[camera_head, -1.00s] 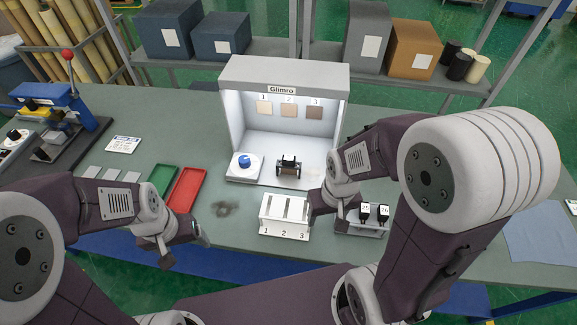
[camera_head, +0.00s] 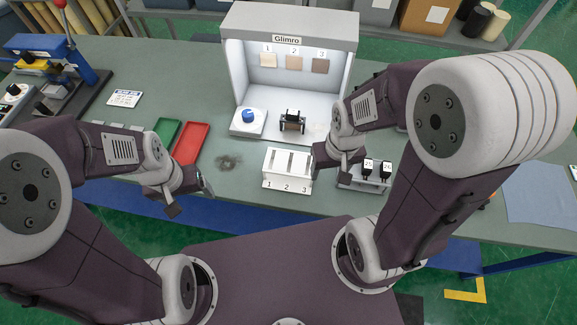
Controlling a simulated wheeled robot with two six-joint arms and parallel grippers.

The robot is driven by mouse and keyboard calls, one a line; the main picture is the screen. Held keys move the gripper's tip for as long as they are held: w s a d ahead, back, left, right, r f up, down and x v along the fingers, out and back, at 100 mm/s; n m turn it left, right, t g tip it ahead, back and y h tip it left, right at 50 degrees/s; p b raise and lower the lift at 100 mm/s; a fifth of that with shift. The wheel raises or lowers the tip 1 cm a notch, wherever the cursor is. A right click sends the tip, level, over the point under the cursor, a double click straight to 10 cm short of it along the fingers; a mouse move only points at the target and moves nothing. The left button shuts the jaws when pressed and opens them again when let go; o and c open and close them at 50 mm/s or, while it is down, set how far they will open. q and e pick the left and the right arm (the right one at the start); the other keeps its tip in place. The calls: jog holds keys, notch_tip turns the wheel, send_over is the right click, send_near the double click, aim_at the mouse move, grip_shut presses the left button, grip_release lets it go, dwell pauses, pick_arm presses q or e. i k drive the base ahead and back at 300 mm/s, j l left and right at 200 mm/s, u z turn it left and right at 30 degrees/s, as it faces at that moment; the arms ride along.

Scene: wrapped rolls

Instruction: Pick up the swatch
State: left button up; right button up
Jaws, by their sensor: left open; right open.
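Small grey squares (camera_head: 136,128) on the bench at left are mostly hidden by my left arm. Which of these is the task's swatch I cannot tell. My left gripper (camera_head: 190,196) is open at the bench's front edge, below the trays. My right gripper (camera_head: 324,160) is open beside the slotted white rack (camera_head: 273,158), in front of the light box; its fingertips are hard to see.
Red (camera_head: 190,143) and green (camera_head: 163,134) trays lie left. A rack with black labelled pieces (camera_head: 376,170) is beside my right gripper. A blue cloth (camera_head: 540,190) lies far right.

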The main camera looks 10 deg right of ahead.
aim_at(291, 114)
jog(key=i+j, duration=0.15)
jog(key=j, duration=0.3)
jog(key=i+j+z, duration=0.1)
jog(key=j, duration=0.4)
jog(key=i+j, duration=0.1)
jog(key=j, duration=0.35)
